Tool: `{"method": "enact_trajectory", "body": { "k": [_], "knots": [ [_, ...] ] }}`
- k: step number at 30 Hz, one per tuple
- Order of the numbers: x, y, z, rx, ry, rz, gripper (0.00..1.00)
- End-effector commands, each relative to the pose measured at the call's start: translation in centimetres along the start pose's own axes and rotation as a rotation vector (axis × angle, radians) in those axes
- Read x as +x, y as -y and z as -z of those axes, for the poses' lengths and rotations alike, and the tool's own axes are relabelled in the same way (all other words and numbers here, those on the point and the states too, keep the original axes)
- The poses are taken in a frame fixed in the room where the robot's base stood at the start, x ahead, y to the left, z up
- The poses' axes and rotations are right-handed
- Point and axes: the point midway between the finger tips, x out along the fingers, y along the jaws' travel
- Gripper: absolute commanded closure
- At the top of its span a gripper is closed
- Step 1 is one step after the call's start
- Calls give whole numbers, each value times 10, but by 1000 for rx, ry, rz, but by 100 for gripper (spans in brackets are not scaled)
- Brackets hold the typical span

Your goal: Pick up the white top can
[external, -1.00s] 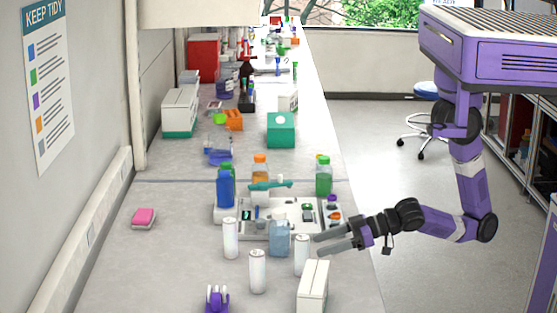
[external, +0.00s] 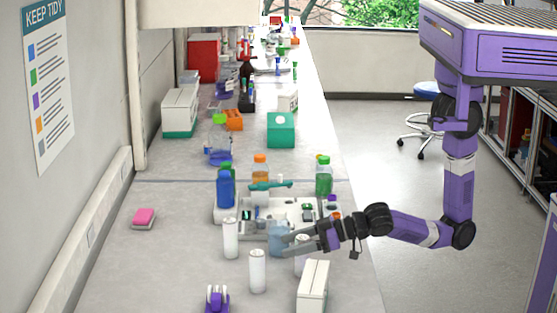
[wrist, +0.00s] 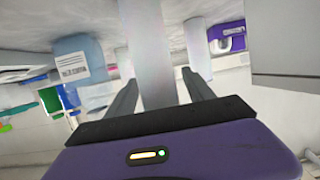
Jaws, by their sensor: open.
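Three white cans stand upright on the bench: a left can (external: 230,238), a front can (external: 257,272) and a right can (external: 302,262). My gripper (external: 285,244) is open at the right can, with its fingers partly hiding that can's upper part. In the wrist view, a white can (wrist: 155,55) stands between the two open fingers of my gripper (wrist: 160,78). A second white can (wrist: 198,48) shows beyond the right finger. Whether either finger touches the can between them I cannot tell.
A pale blue bottle (external: 278,228) stands close by, partly behind my gripper; its label shows in the wrist view (wrist: 75,65). A white box (external: 313,284) stands in front of the right can. A purple item (external: 216,300) lies at the front. A tray (external: 226,216) with bottles lies behind.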

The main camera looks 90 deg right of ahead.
Motion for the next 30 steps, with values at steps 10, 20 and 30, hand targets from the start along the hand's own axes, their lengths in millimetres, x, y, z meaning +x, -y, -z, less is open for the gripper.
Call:
{"method": "enact_trajectory", "body": {
  "k": [10,20,30],
  "knots": [
    [0,0,-1,0,1,0,66],
    [0,0,0,0,0,0,100],
    [-2,0,10,2,-2,0,100]
  ]
}}
